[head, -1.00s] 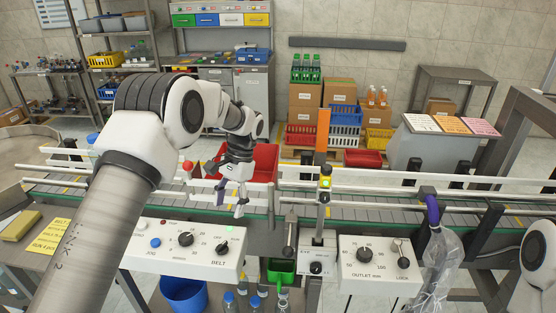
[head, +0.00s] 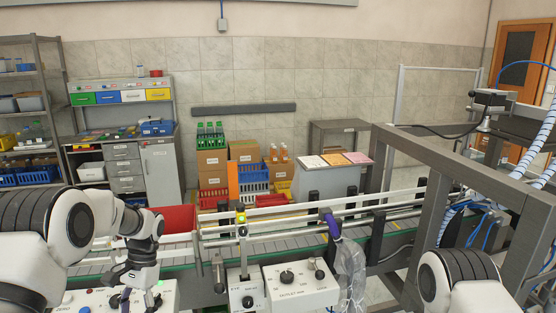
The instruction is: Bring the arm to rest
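My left arm comes in from the left, and its gripper (head: 136,293) hangs over the left control box (head: 75,299) in front of the conveyor. Its fingers look apart, with nothing seen between them. The gripper hides part of that box's panel. My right arm (head: 462,282) shows only as white and black links at the lower right; its gripper is outside the picture.
The conveyor (head: 285,243) with white rails runs across the front. A red bin (head: 178,219) is behind it. The outlet control box (head: 300,285) and a clear plastic bag (head: 350,270) are in front. A grey frame (head: 405,235) stands at right.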

